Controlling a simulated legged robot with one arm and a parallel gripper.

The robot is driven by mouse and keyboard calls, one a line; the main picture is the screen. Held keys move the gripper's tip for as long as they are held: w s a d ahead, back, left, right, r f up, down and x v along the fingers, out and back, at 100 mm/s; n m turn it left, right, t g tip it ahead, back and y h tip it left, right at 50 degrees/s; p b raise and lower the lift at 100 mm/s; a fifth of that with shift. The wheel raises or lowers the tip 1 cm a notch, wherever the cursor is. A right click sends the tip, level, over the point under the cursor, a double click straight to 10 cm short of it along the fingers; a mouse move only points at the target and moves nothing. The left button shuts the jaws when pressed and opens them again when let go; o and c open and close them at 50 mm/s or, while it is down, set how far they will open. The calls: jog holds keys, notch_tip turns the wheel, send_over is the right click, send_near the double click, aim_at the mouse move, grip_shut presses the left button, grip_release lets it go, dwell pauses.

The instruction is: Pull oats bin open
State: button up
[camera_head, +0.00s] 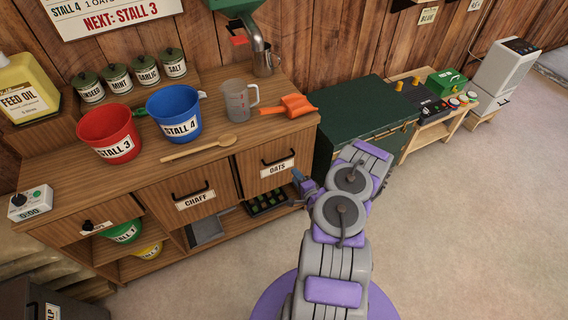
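The oats bin (255,178) is a wooden front at the right end of the counter, with a dark bar handle (278,159) and a white OATS label below it. It looks closed or nearly so; a dark strip shows along its left edge. My gripper (298,177) is just right of the label, near the bin's right edge and below the handle's right end. The handle shows clear of the gripper, which does not hold it. My own arm hides most of the gripper, and its finger opening is too small to tell.
The chaff bin (212,211) is left of the oats bin. A green chest (352,115) stands to the right. Floor in front is clear.

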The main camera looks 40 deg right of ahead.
jog(key=b+x, duration=0.3)
jog(key=x, duration=0.8)
jog(key=shift+w, duration=0.35)
jog(key=shift+a, duration=0.1)
jog(key=shift+f, duration=0.1)
grip_shut()
jog(key=shift+s, duration=0.1)
